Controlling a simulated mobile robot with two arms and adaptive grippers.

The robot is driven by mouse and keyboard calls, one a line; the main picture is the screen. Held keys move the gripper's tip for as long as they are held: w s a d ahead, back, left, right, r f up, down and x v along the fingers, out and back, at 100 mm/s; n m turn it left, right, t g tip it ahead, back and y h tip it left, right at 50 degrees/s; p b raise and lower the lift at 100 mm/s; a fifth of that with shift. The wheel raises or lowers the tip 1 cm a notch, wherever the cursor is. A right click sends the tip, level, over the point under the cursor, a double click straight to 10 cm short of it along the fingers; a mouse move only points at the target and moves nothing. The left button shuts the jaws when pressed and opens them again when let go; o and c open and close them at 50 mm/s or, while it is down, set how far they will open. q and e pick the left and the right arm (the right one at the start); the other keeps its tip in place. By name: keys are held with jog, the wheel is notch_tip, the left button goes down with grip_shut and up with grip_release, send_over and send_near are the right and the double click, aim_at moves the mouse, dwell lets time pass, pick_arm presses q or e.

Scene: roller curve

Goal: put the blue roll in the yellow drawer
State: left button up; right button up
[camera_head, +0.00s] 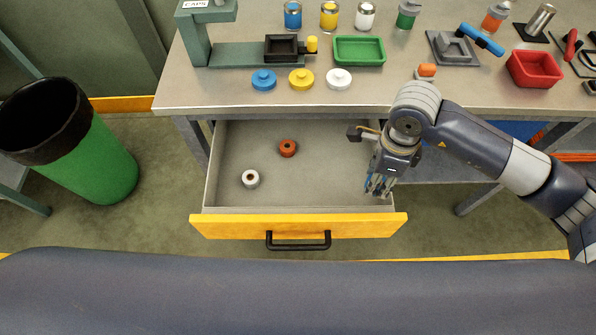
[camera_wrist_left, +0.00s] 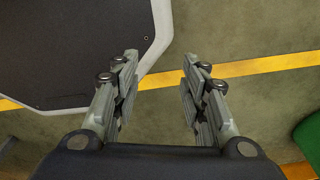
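The yellow-fronted drawer (camera_head: 225,226) is pulled out below the workbench in the head view. In it lie an orange roll (camera_head: 288,148) and a white roll (camera_head: 250,179), apart from each other. My right gripper (camera_head: 378,187) points down over the drawer's right side. Blue patches, seemingly the blue roll (camera_head: 367,182), show between and beside its fingertips. The fingers hide most of it, so I cannot tell whether it is gripped or resting on the drawer floor. My left gripper (camera_wrist_left: 160,65) is open and empty in the left wrist view, above the floor.
The bench (camera_head: 210,94) carries blue, yellow and white caps, a green tray (camera_head: 358,51), a red bin (camera_head: 535,69) and several jars. A green waste bin (camera_head: 97,168) stands at the left. The drawer's middle is clear around the rolls.

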jog(key=w+a+f+m+b, duration=0.2)
jog(key=w+m+b, duration=0.1)
jog(key=m, duration=0.6)
jog(key=m+b, duration=0.4)
jog(key=m, duration=1.1)
send_over(348, 188)
notch_tip(348, 188, down, 7)
jog(key=shift+f, duration=2.1)
pick_arm(q)
notch_tip(348, 188, down, 8)
jog(key=a, duration=0.1)
jog(key=shift+s+a+r, duration=0.2)
jog(key=shift+s+a, duration=0.1)
jog(key=shift+s, duration=0.1)
jog(key=shift+f, duration=0.1)
pick_arm(e)
jog(key=shift+f, duration=0.1)
jog(key=o, duration=1)
